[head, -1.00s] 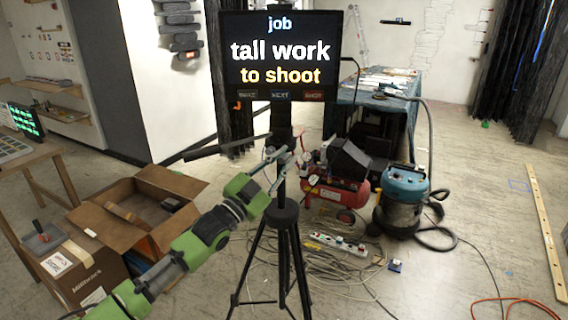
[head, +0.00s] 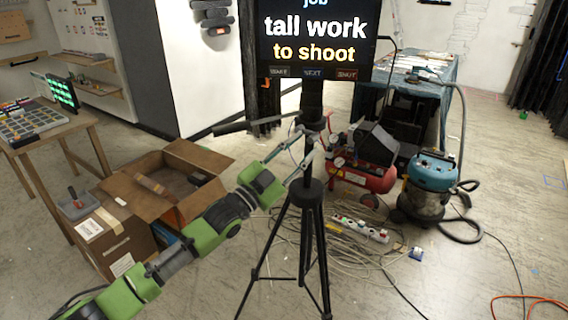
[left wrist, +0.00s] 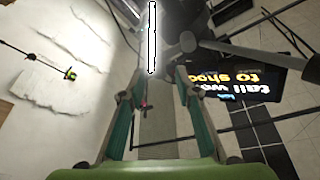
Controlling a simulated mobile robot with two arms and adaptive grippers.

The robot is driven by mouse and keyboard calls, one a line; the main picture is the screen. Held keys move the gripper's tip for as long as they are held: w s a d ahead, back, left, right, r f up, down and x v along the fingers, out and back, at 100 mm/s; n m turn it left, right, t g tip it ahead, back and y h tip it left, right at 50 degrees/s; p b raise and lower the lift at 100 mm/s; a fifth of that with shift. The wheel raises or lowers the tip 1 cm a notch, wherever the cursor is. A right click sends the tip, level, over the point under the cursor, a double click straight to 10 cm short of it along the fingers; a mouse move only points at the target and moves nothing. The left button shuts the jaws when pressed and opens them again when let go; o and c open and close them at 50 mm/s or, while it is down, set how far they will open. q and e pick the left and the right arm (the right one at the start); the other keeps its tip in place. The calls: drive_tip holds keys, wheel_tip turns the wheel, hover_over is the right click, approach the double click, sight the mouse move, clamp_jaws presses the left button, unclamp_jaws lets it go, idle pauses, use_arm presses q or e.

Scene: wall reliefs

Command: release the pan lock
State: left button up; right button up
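A black tripod (head: 312,192) carries a dark screen (head: 317,42) that reads "tall work to shoot". A dark pan bar (head: 246,126) sticks out to the left from below the screen. My left gripper (head: 306,145) is at the tripod's upper column, with its two fingers apart. In the left wrist view my left gripper (left wrist: 155,85) is open, with nothing clearly held between the fingers. The tripod head (left wrist: 188,42) shows just beyond the right finger there, and the screen (left wrist: 245,82) appears upside down. I cannot clearly pick out the pan lock. My right gripper is not in view.
An open cardboard box (head: 160,190) stands at left, near a wooden table (head: 60,130). Behind the tripod are a red compressor (head: 365,175), a blue-topped vacuum (head: 430,185), a power strip (head: 360,229) and tangled cables on the floor. Floor at lower right is mostly clear.

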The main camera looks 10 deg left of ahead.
use_arm(q)
drive_tip(key=v, duration=0.8)
drive_tip(key=shift+a, duration=0.1)
